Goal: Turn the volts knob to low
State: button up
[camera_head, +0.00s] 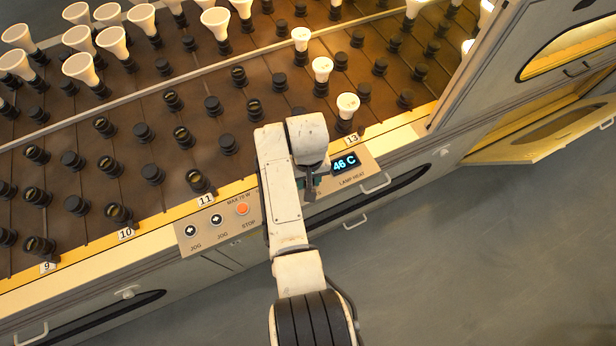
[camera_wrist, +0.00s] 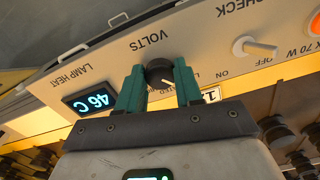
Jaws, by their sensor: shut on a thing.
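The volts knob (camera_wrist: 160,73) is a round black knob with a pale pointer line, under the VOLTS label on the control panel (camera_wrist: 130,55). In the wrist view, where the panel shows upside down, the pointer line slants toward the lower right. My gripper (camera_wrist: 159,82) has its green fingers on either side of the knob and is shut on it. The setting marks by the knob are mostly hidden by the fingers. In the head view my gripper (camera_head: 311,184) is over the panel, and my arm hides the knob.
A lamp heat display (camera_head: 345,163) reads 46 C beside the knob. A white CHECK knob (camera_wrist: 243,47) and an orange stop button (camera_head: 242,209) sit on its other side. Racks of sockets and bulbs (camera_head: 322,68) stand behind. An open yellow door (camera_head: 545,140) juts out at right.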

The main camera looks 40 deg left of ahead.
jog(key=o, duration=1)
jog(key=shift+o, duration=0.2)
jog(key=shift+r, duration=0.15)
notch_tip(320, 180, up, 11)
jog(key=shift+f+p, duration=0.2)
jog(key=shift+p, duration=0.2)
